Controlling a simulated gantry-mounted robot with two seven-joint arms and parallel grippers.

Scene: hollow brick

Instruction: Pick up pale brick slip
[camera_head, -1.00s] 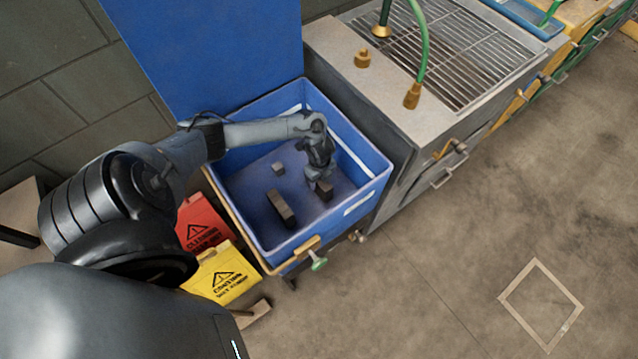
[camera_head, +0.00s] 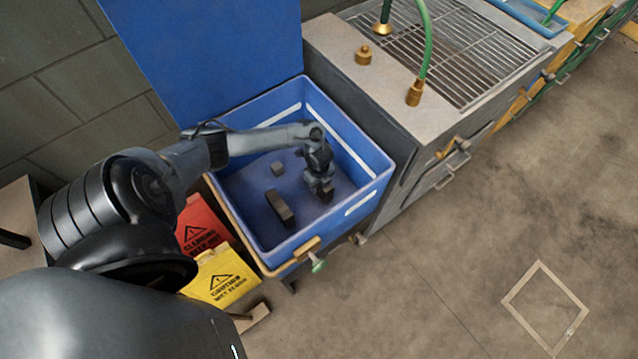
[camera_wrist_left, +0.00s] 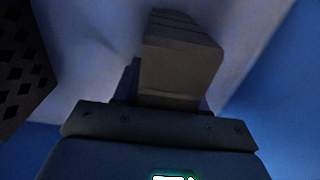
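My left gripper (camera_head: 320,187) points down inside the blue bin, right at a small brown-grey piece (camera_head: 326,196) on the bin floor, which it partly hides. I cannot tell whether its fingers are shut on the piece. In the left wrist view a grey block-like shape with a ridged end (camera_wrist_left: 180,60) stands just beyond the gripper body; the view is dark, and whether this is a finger or the piece is unclear. A small grey block (camera_head: 277,168) lies farther back in the bin. Which one is the pale brick slip is not clear. My right gripper is not in view.
A longer dark brick (camera_head: 280,208) lies left of the gripper; a perforated dark brick face (camera_wrist_left: 20,65) shows in the wrist view. The blue bin's walls (camera_head: 372,190) surround the gripper. A grey bench (camera_head: 350,75) stands right of it, red and yellow caution signs (camera_head: 222,277) at left.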

